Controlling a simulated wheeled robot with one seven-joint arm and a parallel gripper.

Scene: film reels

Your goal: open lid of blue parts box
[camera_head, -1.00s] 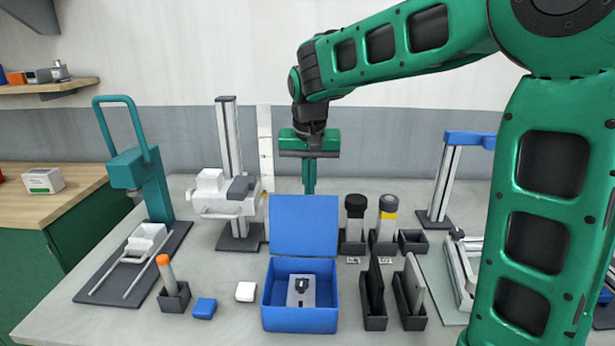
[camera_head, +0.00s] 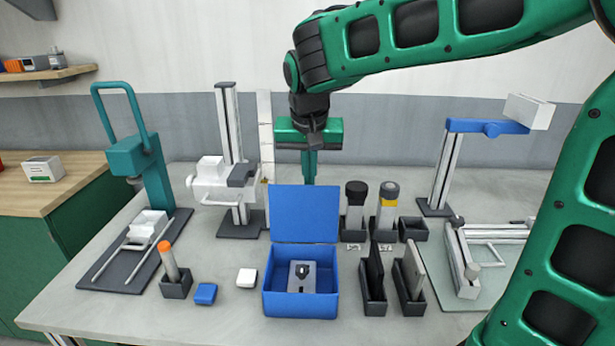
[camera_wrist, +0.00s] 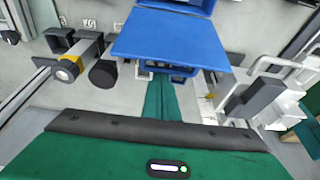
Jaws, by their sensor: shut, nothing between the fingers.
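The blue parts box (camera_head: 299,303) stands on the grey bench, front middle in the head view. Its lid (camera_head: 304,213) stands upright at the back edge, open, and a grey part with a dark piece (camera_head: 302,276) shows inside. My gripper (camera_head: 309,178) points down just behind the lid, its fingers together and partly hidden by it. In the wrist view the blue lid (camera_wrist: 172,42) fills the upper middle, with my shut green fingers (camera_wrist: 160,98) close to its near edge. I cannot tell whether they touch it.
Dark-capped cylinders in holders (camera_head: 355,207) stand right of the lid. Dark slotted holders (camera_head: 373,290) sit right of the box. A white block (camera_head: 246,278) and small blue block (camera_head: 206,293) lie left. A teal press (camera_head: 146,170) stands far left.

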